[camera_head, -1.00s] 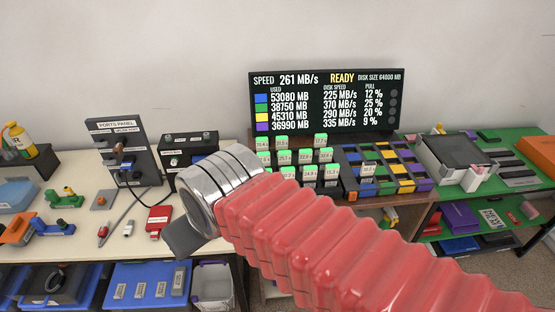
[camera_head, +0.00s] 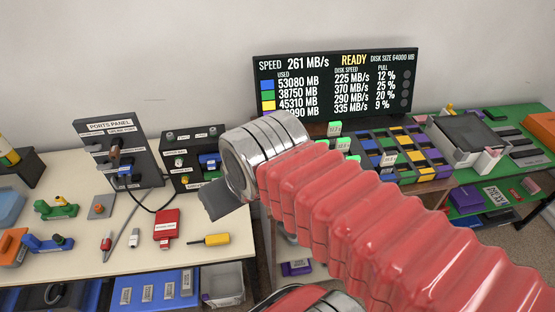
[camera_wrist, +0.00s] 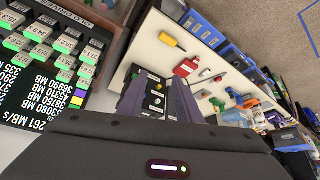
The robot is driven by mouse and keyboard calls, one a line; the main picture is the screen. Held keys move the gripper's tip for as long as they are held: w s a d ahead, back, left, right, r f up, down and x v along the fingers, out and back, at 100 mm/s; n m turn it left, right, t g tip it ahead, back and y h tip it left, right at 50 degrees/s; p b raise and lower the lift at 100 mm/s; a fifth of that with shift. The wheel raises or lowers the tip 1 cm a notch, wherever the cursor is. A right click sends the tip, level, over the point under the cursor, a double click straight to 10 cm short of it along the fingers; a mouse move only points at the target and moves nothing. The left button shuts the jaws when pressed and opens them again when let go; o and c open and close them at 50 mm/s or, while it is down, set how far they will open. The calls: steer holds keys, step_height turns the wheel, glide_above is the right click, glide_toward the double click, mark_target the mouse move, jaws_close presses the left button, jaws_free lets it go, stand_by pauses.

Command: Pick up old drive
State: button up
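The ports panel (camera_head: 112,150) and black port box (camera_head: 192,160) stand at the table's back. A yellow-handled tool (camera_head: 212,240), a red pen-like tool (camera_head: 106,243) and green and blue parts lie in front. The screen (camera_head: 334,82) stands behind a colored slot rack (camera_head: 402,152).

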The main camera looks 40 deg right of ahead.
steer(key=shift+o, duration=0.5)
steer(key=shift+o, duration=1.3)
steer(key=shift+w+d+r, duration=0.25)
steer(key=shift+w+d, duration=0.1)
steer(key=shift+w, duration=0.25)
steer(key=w+d+m+g, duration=0.3)
steer(key=w+d, duration=0.8)
steer(key=w, duration=0.1)
steer(key=w+d+f+m, duration=0.1)
steer(key=w+d+f, duration=0.2)
steer(key=d, duration=0.3)
steer(key=w+d+f+m+g, duration=0.1)
steer(key=w+d+f, duration=0.3)
steer(key=d, duration=0.3)
steer(key=shift+h, duration=0.3)
steer(key=shift+w+d+f, duration=0.1)
steer(key=shift+w+f, duration=0.05)
steer(key=shift+f, duration=1.25)
steer(key=shift+w+d+f, duration=0.1)
steer(key=shift+w+f, duration=0.1)
steer(key=shift+f, duration=1.25)
steer(key=shift+w+d+f, duration=0.1)
steer(key=shift+w+f, duration=0.05)
steer(key=shift+f, duration=1.25)
